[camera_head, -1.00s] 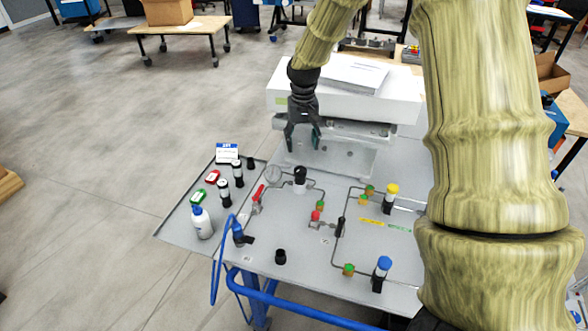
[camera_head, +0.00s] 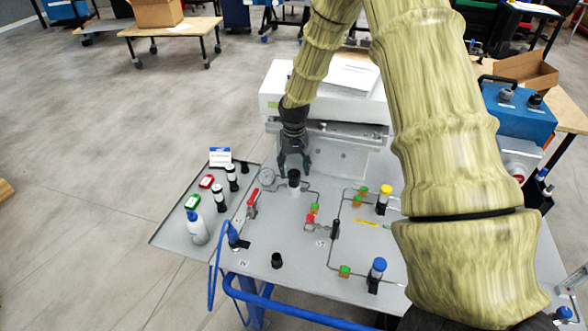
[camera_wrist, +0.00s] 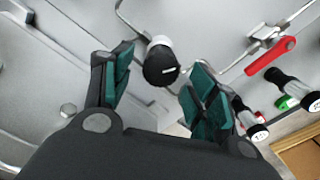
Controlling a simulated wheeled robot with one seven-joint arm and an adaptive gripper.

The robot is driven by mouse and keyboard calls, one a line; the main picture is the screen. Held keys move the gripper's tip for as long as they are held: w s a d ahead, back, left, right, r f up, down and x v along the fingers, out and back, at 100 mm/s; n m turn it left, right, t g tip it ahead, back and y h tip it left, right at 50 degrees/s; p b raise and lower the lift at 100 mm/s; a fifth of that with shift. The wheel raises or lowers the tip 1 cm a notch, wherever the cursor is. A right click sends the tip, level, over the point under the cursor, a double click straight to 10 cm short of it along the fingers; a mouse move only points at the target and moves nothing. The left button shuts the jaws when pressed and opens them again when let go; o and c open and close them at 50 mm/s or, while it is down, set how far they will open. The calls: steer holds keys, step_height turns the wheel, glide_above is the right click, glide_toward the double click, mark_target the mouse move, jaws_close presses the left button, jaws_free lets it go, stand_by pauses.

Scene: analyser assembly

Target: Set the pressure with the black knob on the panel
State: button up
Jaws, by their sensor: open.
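The black knob (camera_head: 294,176) sits on top of a white regulator body on the grey panel (camera_head: 300,230), beside a round gauge (camera_head: 267,177). My gripper (camera_head: 294,168) points down just above the knob, its fingers spread. In the wrist view the black knob (camera_wrist: 161,66) with a small white mark lies between and beyond the green-padded fingertips of my gripper (camera_wrist: 160,75). The fingers are apart and do not appear to touch the knob.
A red lever (camera_head: 252,200) stands left of the knob; it also shows in the wrist view (camera_wrist: 270,55). Black fittings with yellow (camera_head: 386,190) and blue (camera_head: 379,265) caps stand to the right. A white bottle (camera_head: 197,228) and small items sit on the left tray. A white-topped unit stands behind.

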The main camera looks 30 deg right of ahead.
steer(key=shift+f, duration=0.85)
steer(key=shift+c, duration=0.2)
steer(key=c, duration=1)
steer(key=shift+o, duration=0.2)
steer(key=shift+m, duration=1.5)
steer(key=o, duration=1)
